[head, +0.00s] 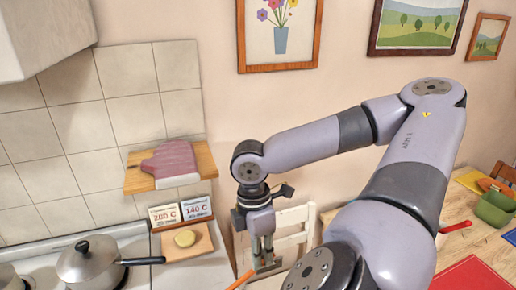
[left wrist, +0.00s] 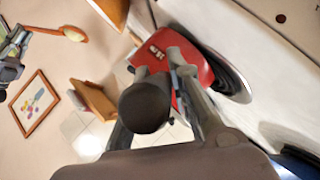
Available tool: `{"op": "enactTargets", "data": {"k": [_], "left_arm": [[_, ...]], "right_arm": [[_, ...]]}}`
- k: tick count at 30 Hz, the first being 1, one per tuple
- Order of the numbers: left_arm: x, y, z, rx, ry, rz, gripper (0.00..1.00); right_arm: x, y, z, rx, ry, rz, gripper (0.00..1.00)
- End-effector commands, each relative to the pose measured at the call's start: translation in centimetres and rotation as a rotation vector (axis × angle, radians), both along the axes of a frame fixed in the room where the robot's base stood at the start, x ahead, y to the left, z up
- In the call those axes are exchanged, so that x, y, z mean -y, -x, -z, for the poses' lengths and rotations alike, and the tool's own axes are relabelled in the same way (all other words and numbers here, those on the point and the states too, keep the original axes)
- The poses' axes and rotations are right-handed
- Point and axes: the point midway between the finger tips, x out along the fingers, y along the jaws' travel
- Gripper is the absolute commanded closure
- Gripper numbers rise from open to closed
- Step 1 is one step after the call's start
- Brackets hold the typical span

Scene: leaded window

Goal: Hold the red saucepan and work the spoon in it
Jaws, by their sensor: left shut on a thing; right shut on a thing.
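The red saucepan (left wrist: 192,84) shows in the left wrist view, partly behind my left gripper. My left gripper (left wrist: 163,76) is shut on its dark handle (left wrist: 145,108), whose rounded end faces the camera. The inside of the pan cannot be seen. My right gripper (head: 264,262) points down in the head view, shut on the orange-brown spoon (head: 240,280). In the left wrist view the spoon's rounded head (left wrist: 74,33) shows at the upper left, apart from the pan. The saucepan and left gripper are not visible in the head view.
A grey lidded pot (head: 90,264) stands on the stove at the left, its black handle pointing right. A white chair (head: 294,215) stands behind my right gripper. A wooden table (head: 458,250) is at the right.

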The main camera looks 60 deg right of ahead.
Motion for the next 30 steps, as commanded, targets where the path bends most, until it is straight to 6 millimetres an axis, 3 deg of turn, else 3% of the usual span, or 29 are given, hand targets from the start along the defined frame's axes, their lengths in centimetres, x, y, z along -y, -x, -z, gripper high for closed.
{"op": "enactTargets", "data": {"k": [2, 21, 30], "left_arm": [[0.0, -0.1, -0.2, 0.003, 0.003, -0.002, 1.00], [0.1, -0.1, -0.2, 0.003, 0.004, 0.000, 1.00], [0.1, -0.1, -0.2, 0.003, 0.004, 0.000, 1.00]], "right_arm": [[-0.1, 0.0, 0.9, -0.002, -0.003, -0.001, 1.00], [2.0, -1.8, 2.2, -0.558, -0.396, 0.332, 1.00], [2.6, -2.1, 2.7, -0.713, -0.506, 0.425, 1.00]]}}
